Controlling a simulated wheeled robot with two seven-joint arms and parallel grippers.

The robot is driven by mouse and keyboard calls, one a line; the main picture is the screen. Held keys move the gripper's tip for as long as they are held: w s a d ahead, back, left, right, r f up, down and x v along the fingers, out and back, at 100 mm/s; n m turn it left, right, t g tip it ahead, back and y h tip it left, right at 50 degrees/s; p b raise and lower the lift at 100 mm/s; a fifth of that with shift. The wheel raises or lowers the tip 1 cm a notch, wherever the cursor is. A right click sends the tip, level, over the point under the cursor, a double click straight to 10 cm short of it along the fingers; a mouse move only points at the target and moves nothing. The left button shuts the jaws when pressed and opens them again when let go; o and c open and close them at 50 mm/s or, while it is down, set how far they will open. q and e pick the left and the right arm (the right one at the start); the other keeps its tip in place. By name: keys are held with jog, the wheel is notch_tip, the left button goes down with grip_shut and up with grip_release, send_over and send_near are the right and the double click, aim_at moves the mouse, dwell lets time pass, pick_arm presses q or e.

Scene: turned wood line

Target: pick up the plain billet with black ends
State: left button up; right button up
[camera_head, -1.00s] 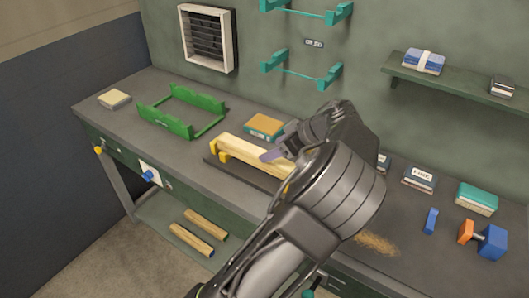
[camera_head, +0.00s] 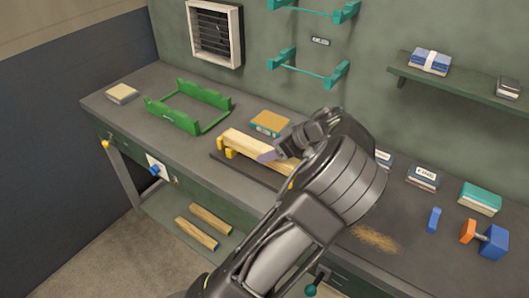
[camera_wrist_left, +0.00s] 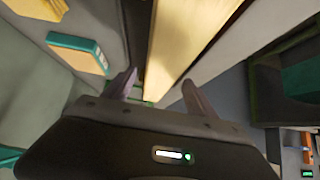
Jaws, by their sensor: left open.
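A long plain pale billet (camera_head: 245,143) lies on a dark low stand (camera_head: 219,163) with yellow end pieces on the bench. Its near-right part is hidden behind my left arm, and I cannot make out black ends. My left gripper (camera_head: 270,156) is open and empty over the billet, partly hidden by its own wrist. In the left wrist view the billet (camera_wrist_left: 185,40) runs lengthwise beyond the gap between the two open fingers (camera_wrist_left: 160,90); contact cannot be told. Two more billets (camera_head: 211,219) (camera_head: 196,234) lie on the lower shelf. My right gripper is not in view.
A green rack (camera_head: 165,117) and a pale block (camera_head: 122,93) stand at the bench's left. An orange-topped teal box (camera_head: 270,123) sits behind the billet. Teal wall brackets (camera_head: 282,68) are above. Boxes (camera_head: 480,198) and a blue-orange tool (camera_head: 492,241) are at the right.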

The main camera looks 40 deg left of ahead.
pick_arm(q)
jog(key=p+x, duration=0.1)
jog(key=x, duration=0.2)
jog(key=shift+a+f, duration=0.2)
jog(key=shift+f, duration=0.05)
jog(key=shift+c, duration=0.4)
grip_shut()
dwell(0.5)
